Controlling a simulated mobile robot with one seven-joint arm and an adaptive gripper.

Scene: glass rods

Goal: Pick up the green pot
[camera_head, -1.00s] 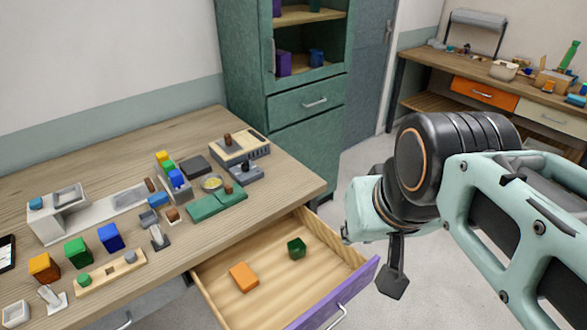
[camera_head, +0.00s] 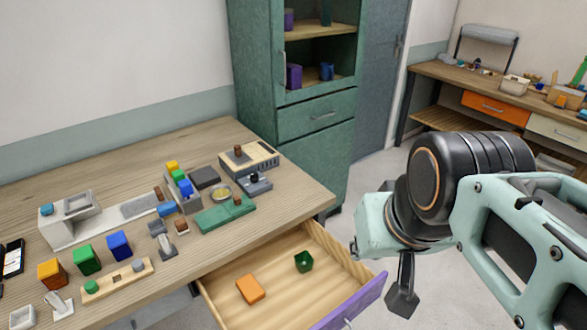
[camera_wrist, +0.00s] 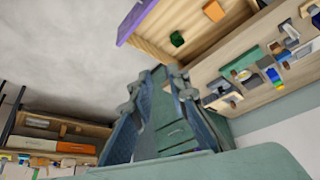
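The green pot (camera_head: 304,262) is a small dark green open cup standing upright inside the open drawer (camera_head: 222,288). It also shows in the wrist view (camera_wrist: 177,39), near the top. My gripper (camera_head: 403,298) points down to the right of the drawer, outside its purple front and apart from the pot. In the head view the gripper is partly hidden by my arm. In the wrist view the fingers (camera_wrist: 156,84) stand apart with nothing between them.
An orange block (camera_head: 251,289) lies left of the pot. The purple drawer front (camera_head: 352,303) stands between pot and gripper. The table (camera_head: 120,165) above holds blocks and devices. A green cabinet (camera_head: 315,160) stands behind. Floor right of the drawer is free.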

